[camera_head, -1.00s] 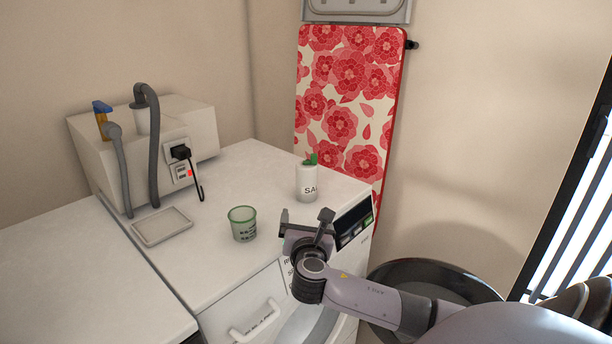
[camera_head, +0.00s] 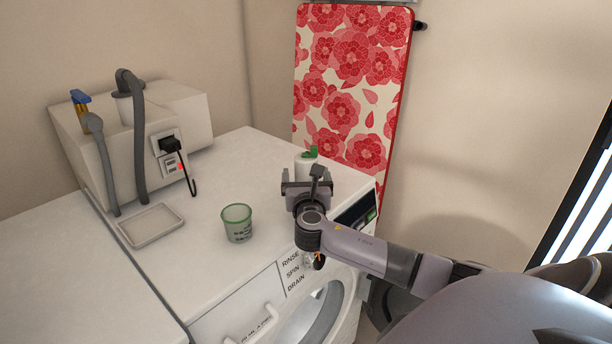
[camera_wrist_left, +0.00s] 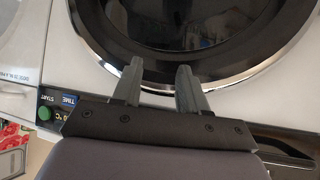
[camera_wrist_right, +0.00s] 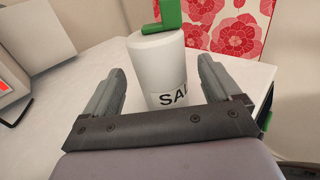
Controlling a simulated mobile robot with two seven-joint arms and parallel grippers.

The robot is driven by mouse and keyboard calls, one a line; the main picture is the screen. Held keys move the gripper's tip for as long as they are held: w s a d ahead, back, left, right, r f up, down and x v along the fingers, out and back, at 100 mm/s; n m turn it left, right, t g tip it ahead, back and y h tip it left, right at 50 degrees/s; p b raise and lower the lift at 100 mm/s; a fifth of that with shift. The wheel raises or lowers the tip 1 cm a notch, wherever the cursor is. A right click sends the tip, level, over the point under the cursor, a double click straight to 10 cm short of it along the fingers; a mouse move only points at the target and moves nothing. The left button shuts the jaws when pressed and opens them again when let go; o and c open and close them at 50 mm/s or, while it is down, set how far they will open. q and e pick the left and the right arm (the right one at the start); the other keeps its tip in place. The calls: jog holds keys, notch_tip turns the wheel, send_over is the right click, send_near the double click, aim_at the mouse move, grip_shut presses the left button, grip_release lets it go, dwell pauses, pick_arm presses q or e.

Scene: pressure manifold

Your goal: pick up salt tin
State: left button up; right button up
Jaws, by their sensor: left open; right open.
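The salt tin (camera_head: 306,167) is a white cylinder with a green piece on top, upright on the washing machine top near its back right corner. In the head view my right gripper partly hides it. In the right wrist view the salt tin (camera_wrist_right: 158,67) shows part of its label, "SAL", ahead of and between the open fingers. My right gripper (camera_wrist_right: 160,88) is open and empty; in the head view the right gripper (camera_head: 305,180) is just in front of the tin. My left gripper (camera_wrist_left: 157,75) is open before the washing machine's round door and is not in the head view.
A green-rimmed cup (camera_head: 237,224) stands on the washing machine top (camera_head: 225,180), left of my right gripper. A shallow tray (camera_head: 151,226) lies further left. A white box with hoses (camera_head: 185,120) is at the back left. A floral ironing board (camera_head: 345,95) stands behind the tin.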

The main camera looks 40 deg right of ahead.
aim_at(306, 163)
jog(key=shift+x, duration=1.5)
jog(key=shift+f, duration=0.1)
jog(key=c, duration=1.2)
jog(key=shift+o, duration=0.2)
jog(key=shift+r, duration=1.25)
notch_tip(306, 163, up, 17)
jog(key=p, duration=0.3)
